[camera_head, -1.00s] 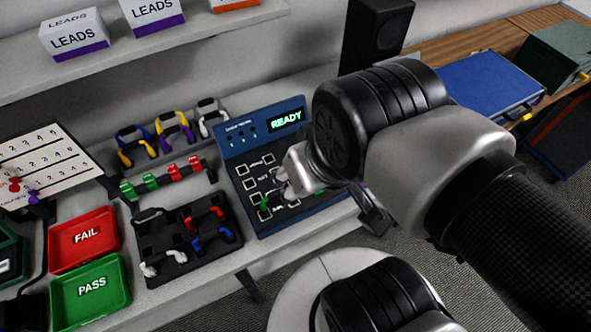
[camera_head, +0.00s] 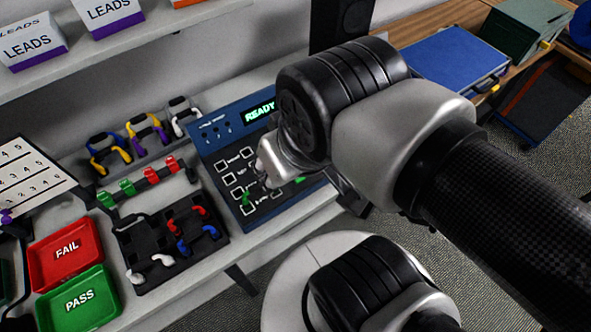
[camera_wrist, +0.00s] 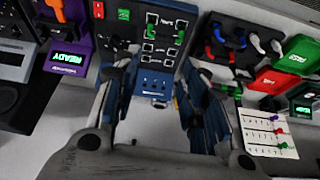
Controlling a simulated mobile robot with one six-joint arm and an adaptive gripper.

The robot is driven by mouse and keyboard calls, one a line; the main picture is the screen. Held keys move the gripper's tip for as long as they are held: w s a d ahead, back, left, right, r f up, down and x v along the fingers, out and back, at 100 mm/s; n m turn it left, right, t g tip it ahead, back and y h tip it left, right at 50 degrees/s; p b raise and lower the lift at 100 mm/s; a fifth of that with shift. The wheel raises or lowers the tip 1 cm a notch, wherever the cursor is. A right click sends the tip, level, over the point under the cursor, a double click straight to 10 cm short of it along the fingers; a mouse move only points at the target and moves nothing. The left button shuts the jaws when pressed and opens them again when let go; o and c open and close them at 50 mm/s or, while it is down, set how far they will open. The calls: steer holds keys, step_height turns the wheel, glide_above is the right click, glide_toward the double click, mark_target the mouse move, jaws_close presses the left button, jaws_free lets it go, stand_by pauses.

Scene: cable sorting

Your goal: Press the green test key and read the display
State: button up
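The blue tester (camera_head: 228,137) stands on the bench, its lit display (camera_head: 260,110) showing READY. Its keypad has several white-outlined keys. A green patch (camera_head: 247,200) shows low on the left of the keypad and another (camera_head: 300,180) at its right; I cannot tell for certain which is the test key. My gripper (camera_head: 266,176) is over the keypad and hides part of it. In the wrist view my gripper (camera_wrist: 160,66) has its two fingers well apart, with nothing between them. The tester (camera_wrist: 155,82) shows there between and beyond them, its display hidden. Contact with a key is not visible.
A red FAIL tray (camera_head: 66,255) and green PASS tray (camera_head: 78,300) lie at the left. Coloured leads sit in a black holder (camera_head: 150,245) beside the tester. A purple device (camera_wrist: 75,42) with its own READY display shows in the wrist view.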

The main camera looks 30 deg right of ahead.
jaws_close()
stand_by(1.5)
